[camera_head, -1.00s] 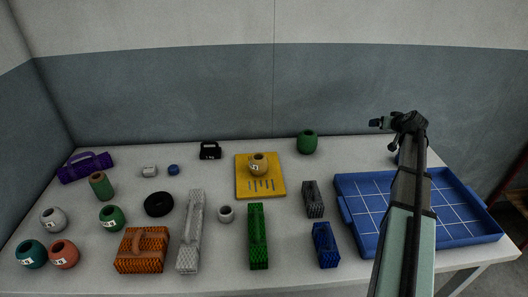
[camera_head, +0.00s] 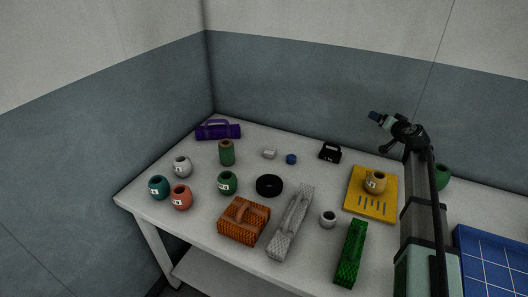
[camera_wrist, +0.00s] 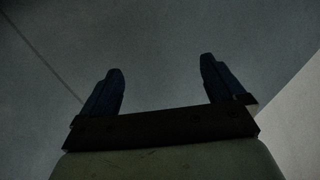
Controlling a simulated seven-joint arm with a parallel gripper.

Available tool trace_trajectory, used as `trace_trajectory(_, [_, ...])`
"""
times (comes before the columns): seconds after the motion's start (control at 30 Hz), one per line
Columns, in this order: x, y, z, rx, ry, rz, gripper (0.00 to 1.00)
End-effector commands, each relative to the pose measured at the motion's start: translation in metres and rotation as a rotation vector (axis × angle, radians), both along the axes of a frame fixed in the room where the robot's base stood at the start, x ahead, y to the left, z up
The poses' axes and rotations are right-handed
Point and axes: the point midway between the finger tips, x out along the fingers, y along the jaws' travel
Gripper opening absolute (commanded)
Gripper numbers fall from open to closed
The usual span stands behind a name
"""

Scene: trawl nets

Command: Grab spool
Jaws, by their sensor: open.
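A green cylinder with a brownish top (camera_head: 227,152) stands upright on the table's left half; it looks most like a spool, but I cannot be sure. My gripper (camera_head: 376,116) is raised above the table's back right part, well to the right of the cylinder and apart from everything. In the wrist view my gripper (camera_wrist: 160,72) has its two dark fingers spread, with nothing between them and only grey wall beyond.
A purple roll (camera_head: 218,130) lies behind the cylinder. Labelled pots, including a white one (camera_head: 182,167), stand left and in front. A black ring (camera_head: 269,186), an orange net block (camera_head: 243,221) and a yellow board (camera_head: 371,205) are also on the table (camera_head: 200,222). Walls stand behind and left.

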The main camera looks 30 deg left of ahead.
Motion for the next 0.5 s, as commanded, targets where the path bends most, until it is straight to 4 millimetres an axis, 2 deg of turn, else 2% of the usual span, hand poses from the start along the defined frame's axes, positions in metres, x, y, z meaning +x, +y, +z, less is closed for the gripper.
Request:
trace_trajectory(0.03, [-0.010, 0.032, -0.007, -0.015, -0.008, 0.046, 0.96])
trace_trajectory(0.1, [-0.023, 0.070, -0.014, -0.043, -0.026, 0.105, 0.96])
trace_trajectory(0.27, [-0.059, 0.156, -0.033, -0.106, -0.073, 0.243, 0.96])
trace_trajectory(0.5, [-0.128, 0.274, -0.060, -0.189, -0.158, 0.448, 0.96])
